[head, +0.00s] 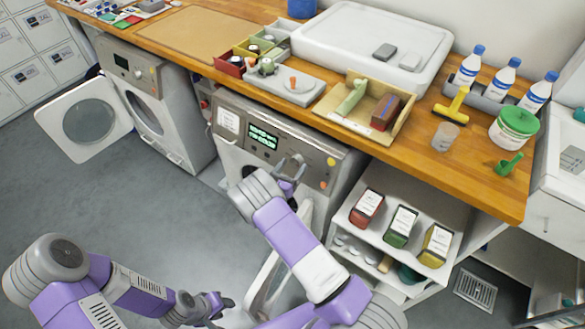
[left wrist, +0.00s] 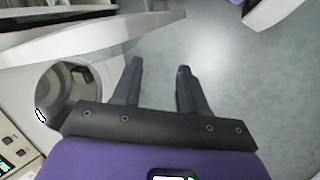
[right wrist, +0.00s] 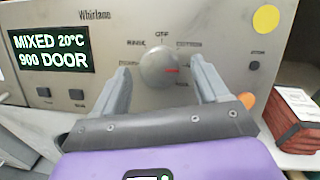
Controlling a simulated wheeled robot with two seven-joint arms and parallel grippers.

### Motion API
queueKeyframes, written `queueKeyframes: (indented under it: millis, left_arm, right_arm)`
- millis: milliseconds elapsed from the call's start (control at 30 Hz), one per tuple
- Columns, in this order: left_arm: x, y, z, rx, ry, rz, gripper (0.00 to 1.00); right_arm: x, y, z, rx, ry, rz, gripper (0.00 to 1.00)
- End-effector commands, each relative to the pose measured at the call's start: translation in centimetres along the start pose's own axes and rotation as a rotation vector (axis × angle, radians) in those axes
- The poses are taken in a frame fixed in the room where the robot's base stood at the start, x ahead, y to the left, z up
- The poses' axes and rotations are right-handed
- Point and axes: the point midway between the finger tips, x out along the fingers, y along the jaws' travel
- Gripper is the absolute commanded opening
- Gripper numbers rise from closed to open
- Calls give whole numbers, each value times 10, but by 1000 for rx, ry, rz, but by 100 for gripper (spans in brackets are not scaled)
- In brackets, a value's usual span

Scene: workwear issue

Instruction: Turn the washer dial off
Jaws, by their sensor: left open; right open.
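The washer (head: 228,150) stands under the counter, its door (head: 268,285) hanging open. Its display (right wrist: 50,52) reads MIXED 20°C 900 DOOR. The round grey dial (right wrist: 157,62) is on the front panel. Its red mark points right, away from the OFF label at the top. My right gripper (right wrist: 160,75) is open, its fingers on either side of the dial with visible gaps. In the head view my right gripper largely covers the dial. My left gripper (head: 226,302) is open and empty, low over the floor; it also shows in the left wrist view (left wrist: 160,68).
A second machine (head: 160,105) with an open round door (head: 88,121) stands at left. The wooden counter (head: 440,165) above holds trays, bottles and a white sink. An open shelf with several labelled boxes (head: 403,222) is right of the washer. Grey floor at left is clear.

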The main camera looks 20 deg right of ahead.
Motion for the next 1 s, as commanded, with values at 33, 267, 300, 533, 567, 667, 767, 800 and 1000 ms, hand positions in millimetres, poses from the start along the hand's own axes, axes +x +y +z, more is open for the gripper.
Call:
queueKeyframes:
  millis: [33,267,300,533,567,667,767,800,1000]
  left_arm:
    - [1,0,0,0,0,0,43]
    - [1,0,0,0,0,0,43]
    - [1,0,0,0,0,0,43]
    - [1,0,0,0,0,0,43]
    - [1,0,0,0,0,0,43]
    - [1,0,0,0,0,0,43]
    - [0,0,0,0,0,0,43]
    - [0,0,0,0,0,0,43]
    - [-4,1,0,0,0,0,43]
  right_arm:
    - [3,0,0,0,0,-1,74]
    - [5,0,1,0,0,0,74]
    - [5,0,1,0,0,0,74]
    - [5,0,0,0,1,-1,42]
    - [5,0,0,0,1,-1,37]
    - [5,0,0,0,1,-1,22]
    - [5,0,0,-1,1,0,18]
    - [5,0,0,-3,1,0,18]
    - [5,-1,1,-41,3,13,18]
